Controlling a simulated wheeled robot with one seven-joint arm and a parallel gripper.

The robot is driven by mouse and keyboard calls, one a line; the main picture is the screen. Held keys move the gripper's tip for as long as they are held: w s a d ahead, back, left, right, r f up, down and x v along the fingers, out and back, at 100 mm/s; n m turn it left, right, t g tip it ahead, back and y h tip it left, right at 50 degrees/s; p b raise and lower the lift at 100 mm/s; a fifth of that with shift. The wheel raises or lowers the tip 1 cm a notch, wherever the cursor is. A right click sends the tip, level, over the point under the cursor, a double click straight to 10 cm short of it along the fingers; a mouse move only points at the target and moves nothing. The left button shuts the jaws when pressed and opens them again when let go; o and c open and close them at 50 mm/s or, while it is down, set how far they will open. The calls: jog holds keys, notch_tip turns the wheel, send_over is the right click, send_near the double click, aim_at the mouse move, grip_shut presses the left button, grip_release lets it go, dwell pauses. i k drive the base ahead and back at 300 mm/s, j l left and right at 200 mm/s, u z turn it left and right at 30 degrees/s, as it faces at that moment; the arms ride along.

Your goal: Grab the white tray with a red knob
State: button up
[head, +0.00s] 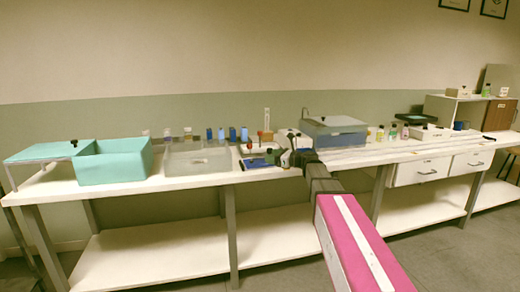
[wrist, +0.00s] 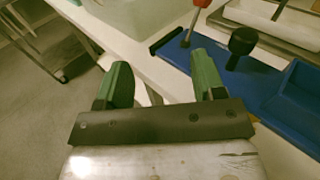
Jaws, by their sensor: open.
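My gripper (head: 288,150) is over the front edge of the bench in the head view. In the wrist view its two green fingers (wrist: 163,78) are spread apart with nothing between them. A red knob (head: 248,146) stands among small items left of my gripper. The wrist view shows a red knob on a thin stem (wrist: 199,4) at the top, cut off by the frame. A pale, shallow tray (wrist: 265,12) lies at the upper right there. I cannot tell whether the knob's stem is fixed to it or to the blue tray.
A blue tray (wrist: 288,95) with a black knob (wrist: 242,41) lies right of my fingers, close to the bench edge. A clear bin (head: 198,163) and a teal bin (head: 115,163) stand to the left. A grey-blue lidded box (head: 335,138) stands to the right.

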aim_at(260, 141)
jog(key=i, duration=1)
